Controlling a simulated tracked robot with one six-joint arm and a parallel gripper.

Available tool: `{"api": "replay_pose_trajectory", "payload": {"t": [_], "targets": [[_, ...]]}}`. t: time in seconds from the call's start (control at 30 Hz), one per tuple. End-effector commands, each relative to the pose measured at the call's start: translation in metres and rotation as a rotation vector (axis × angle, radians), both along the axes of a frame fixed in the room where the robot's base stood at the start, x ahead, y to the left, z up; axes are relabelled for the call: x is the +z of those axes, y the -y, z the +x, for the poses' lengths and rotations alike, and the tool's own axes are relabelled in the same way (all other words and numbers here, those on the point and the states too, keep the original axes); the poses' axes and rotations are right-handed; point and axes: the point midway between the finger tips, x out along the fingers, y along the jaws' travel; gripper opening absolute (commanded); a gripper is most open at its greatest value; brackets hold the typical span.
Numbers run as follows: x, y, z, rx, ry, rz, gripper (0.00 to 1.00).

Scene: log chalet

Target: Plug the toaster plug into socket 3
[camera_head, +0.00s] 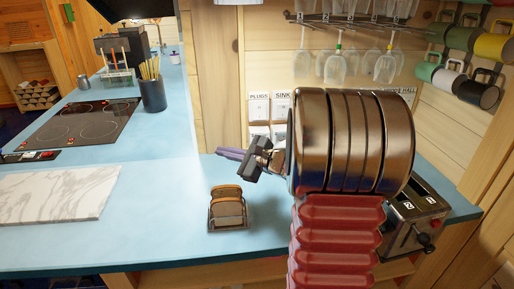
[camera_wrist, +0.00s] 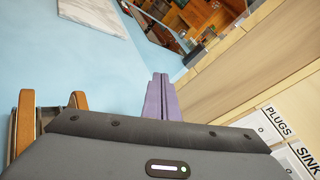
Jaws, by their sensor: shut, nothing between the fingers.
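My gripper (camera_head: 232,154) is shut and empty, its purple fingers together above the blue worktop near the back wall. The closed fingers also show in the wrist view (camera_wrist: 160,98). A dark metal appliance that looks like the toaster (camera_head: 418,212) stands at the right end of the worktop, partly hidden by my arm. I cannot make out its plug or cord in either view. White wall plates labelled PLUGS (camera_head: 258,106) and SINK (camera_head: 281,106) are on the wall behind my gripper. My arm hides part of that wall, and I cannot identify socket 3.
A toast rack with toast (camera_head: 228,209) stands on the worktop (camera_head: 165,215) below my gripper. Stemmed glasses (camera_head: 335,68) hang above, and several mugs (camera_head: 448,80) hang at the right. A marble board (camera_head: 55,194), hob (camera_head: 88,124) and dark utensil pot (camera_head: 153,95) are at the left.

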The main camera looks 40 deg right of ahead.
Motion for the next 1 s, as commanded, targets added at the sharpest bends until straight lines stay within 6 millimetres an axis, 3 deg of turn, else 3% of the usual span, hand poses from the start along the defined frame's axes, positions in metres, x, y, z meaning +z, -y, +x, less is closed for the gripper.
{"api": "replay_pose_trajectory", "payload": {"t": [0.03, 0.2, 0.5, 0.7, 1.0], "targets": [[0.006, -0.023, -0.002, 0.056, -0.008, -0.045, 0.00], [0.012, -0.096, -0.021, 0.255, -0.046, -0.215, 0.00], [0.010, -0.198, -0.079, 0.594, -0.091, -0.552, 0.00], [0.003, -0.240, -0.126, 0.797, -0.102, -0.797, 0.00], [-0.007, -0.267, -0.194, 1.061, -0.094, -1.188, 0.00]]}}
